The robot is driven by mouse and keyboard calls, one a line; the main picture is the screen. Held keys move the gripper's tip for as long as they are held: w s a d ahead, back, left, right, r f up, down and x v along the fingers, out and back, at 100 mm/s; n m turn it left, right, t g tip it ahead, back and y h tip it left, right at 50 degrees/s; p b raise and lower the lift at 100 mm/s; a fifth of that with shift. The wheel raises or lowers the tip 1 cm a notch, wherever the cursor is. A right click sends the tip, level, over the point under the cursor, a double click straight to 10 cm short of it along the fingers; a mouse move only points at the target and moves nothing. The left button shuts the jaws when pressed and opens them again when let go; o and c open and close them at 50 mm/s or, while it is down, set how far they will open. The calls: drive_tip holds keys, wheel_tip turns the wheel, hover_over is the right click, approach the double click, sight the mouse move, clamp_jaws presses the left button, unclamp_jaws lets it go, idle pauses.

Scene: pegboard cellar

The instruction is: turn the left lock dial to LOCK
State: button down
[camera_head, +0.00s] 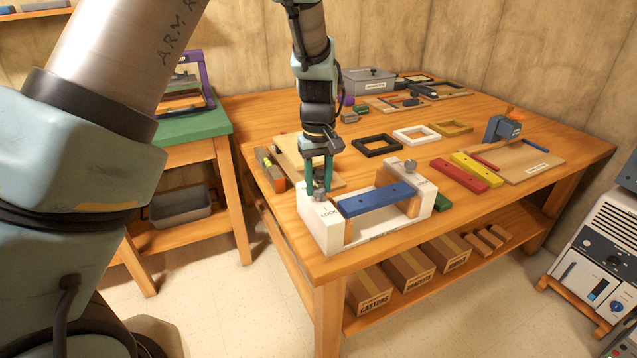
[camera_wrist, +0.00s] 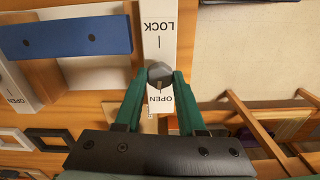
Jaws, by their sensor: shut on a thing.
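The left lock dial (camera_head: 319,187) is a grey knob on the left white end block (camera_head: 322,212) of a clamp fixture at the table's front corner. My gripper (camera_head: 319,180) points down over it, with teal fingers on both sides. In the wrist view my gripper (camera_wrist: 160,76) is shut on the left lock dial (camera_wrist: 159,70). A small pale mark shows on the dial's OPEN side. The fingers partly hide the dial.
A blue bar (camera_head: 376,198) spans the fixture between wooden blocks. The right dial (camera_head: 410,166) stands on the other white block. Frames, a red bar (camera_head: 458,174) and a yellow bar (camera_head: 476,168) lie farther right. Boxes (camera_head: 370,288) sit on the shelf below.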

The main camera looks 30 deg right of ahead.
drive_tip(key=m, duration=0.8)
drive_tip(key=shift+m, duration=0.4)
drive_tip(key=m+p, duration=0.1)
drive_tip(key=m, duration=0.3)
drive_tip(key=shift+r+m, duration=0.1)
drive_tip(key=shift+m, duration=0.2)
drive_tip(key=m+p, duration=0.2)
drive_tip(key=m, duration=0.2)
drive_tip(key=m+p, duration=0.1)
drive_tip(key=m, duration=0.3)
drive_tip(key=m+p, duration=0.2)
drive_tip(key=m, duration=0.2)
drive_tip(key=shift+m+p, duration=0.3)
drive_tip(key=shift+p, duration=0.1)
drive_tip(key=m+p, duration=0.3)
drive_tip(key=m, duration=0.2)
drive_tip(key=shift+m+p, duration=0.85)
drive_tip(key=shift+m, duration=0.85)
